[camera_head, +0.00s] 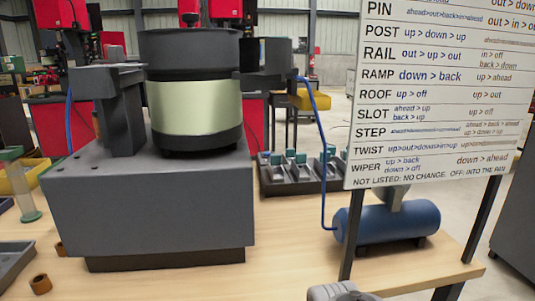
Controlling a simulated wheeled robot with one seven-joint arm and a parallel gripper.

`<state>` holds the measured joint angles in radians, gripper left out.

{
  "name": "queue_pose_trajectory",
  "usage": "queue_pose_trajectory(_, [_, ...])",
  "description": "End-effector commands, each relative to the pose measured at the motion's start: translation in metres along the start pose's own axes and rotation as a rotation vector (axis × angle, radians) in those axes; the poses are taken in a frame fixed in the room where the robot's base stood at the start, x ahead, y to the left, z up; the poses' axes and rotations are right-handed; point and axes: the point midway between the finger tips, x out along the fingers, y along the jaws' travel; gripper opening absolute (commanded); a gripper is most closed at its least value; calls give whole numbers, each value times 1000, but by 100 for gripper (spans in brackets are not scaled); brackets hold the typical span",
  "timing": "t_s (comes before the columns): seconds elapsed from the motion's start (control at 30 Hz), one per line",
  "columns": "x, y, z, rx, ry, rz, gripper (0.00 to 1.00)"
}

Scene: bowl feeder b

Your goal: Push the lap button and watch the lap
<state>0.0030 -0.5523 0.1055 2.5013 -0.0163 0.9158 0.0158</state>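The bowl feeder stands on the wooden table at left centre. It has a dark bowl (190,45) on top, a pale green band (195,108) below it and a large grey base block (150,205). A dark grey bracket (108,105) stands on the block to the left of the bowl. No lap button can be made out in this view, and the inside of the bowl is hidden by its rim. A grey rounded part, probably of my arm, shows at the bottom edge; no gripper fingers are visible.
A white sign (440,90) listing words and directions stands at right on dark posts. A blue tank (387,222) lies behind its legs. A dark compartment tray (300,174) is at the back. Front centre table is clear.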

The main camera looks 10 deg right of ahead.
Motion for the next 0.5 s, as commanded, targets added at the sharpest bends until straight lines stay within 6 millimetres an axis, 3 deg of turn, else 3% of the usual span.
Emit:
queue_pose_trajectory(0.2, [0, 0, 0, 0, 0, 0, 0])
queue_pose_trajectory(0.5, [0, 0, 0, 0, 0, 0, 0])
